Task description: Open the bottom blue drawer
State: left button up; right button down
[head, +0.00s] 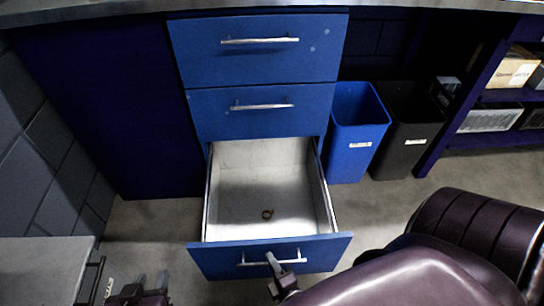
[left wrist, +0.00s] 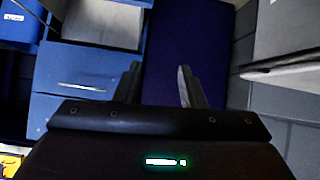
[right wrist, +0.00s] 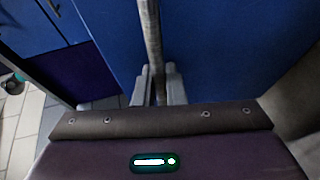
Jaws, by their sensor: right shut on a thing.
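The bottom blue drawer (head: 218,260) is pulled well out of the cabinet, and its pale inside shows in the head view. A small brown ring-shaped thing (head: 267,213) lies on its floor. My right gripper (head: 274,264) is at the middle of the drawer's silver bar handle (head: 252,263). In the right wrist view its fingers (right wrist: 160,85) are shut on that bar (right wrist: 151,35). My left gripper (head: 138,290) is low at the left, apart from the drawer; its fingers (left wrist: 159,82) are open with nothing between them in the left wrist view.
Two closed blue drawers (head: 215,65) sit above the open one. A blue bin (head: 357,125) and a black bin (head: 410,130) stand right of the cabinet. A shelf (head: 500,95) with boxes is further right. A grey surface (head: 40,262) is at the lower left.

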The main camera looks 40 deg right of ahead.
dwell(0.3)
jog(key=c, duration=1.5)
grip_release()
jog(key=shift+s, duration=0.1)
